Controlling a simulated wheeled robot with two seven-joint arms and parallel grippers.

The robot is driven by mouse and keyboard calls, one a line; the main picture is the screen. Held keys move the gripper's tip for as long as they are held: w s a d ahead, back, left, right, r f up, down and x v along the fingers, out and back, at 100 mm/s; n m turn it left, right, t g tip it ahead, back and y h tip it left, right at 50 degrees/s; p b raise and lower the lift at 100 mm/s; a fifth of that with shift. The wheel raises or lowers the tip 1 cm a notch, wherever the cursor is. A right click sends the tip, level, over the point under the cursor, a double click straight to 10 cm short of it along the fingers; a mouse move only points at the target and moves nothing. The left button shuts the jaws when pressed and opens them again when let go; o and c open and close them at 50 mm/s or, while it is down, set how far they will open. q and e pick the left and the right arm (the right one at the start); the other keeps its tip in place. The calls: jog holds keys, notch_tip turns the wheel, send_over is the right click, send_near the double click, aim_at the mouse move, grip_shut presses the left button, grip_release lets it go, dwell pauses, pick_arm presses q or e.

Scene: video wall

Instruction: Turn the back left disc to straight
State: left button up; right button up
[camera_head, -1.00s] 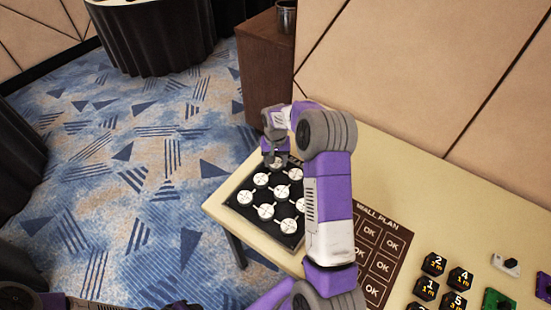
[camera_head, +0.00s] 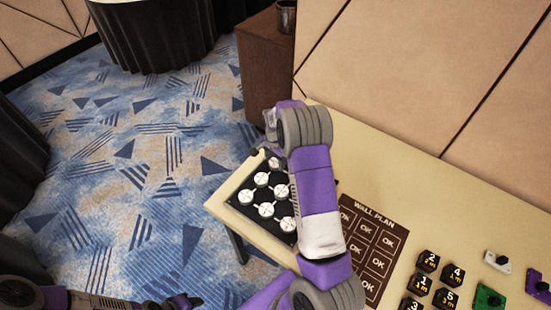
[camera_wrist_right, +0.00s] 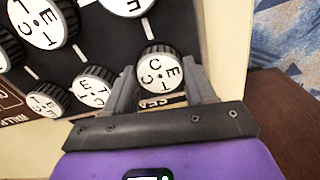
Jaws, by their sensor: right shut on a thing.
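The black board (camera_head: 245,213) lies on the left end of the table and carries several round white discs with dark rims. The back disc (camera_head: 274,163) shows partly beside my right arm. In the right wrist view a disc (camera_wrist_right: 160,69) with letters and a cross on its face sits between the fingers of my right gripper (camera_wrist_right: 163,80), which is shut on it. Its letters look turned, but the exact angle is unclear. In the head view my right gripper is mostly hidden by its own wrist. My left gripper (camera_head: 183,302) is dark at the bottom edge; its jaws are unclear.
Neighbouring discs (camera_wrist_right: 92,87) are close beside the held one. The wall plan card (camera_head: 372,240) with OK cells lies right of the board. Numbered black blocks (camera_head: 428,262) and small coloured parts (camera_head: 489,298) lie farther right. A brown cabinet (camera_head: 262,70) stands behind the table's left end.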

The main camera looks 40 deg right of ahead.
aim_at(276, 162)
jog(key=shift+m, duration=0.3)
jog(key=o, duration=1)
jog(key=shift+o, duration=0.2)
jog(key=shift+r, duration=0.1)
notch_tip(276, 162, up, 7)
jog(key=shift+r+p, duration=0.2)
jog(key=shift+p, duration=0.7)
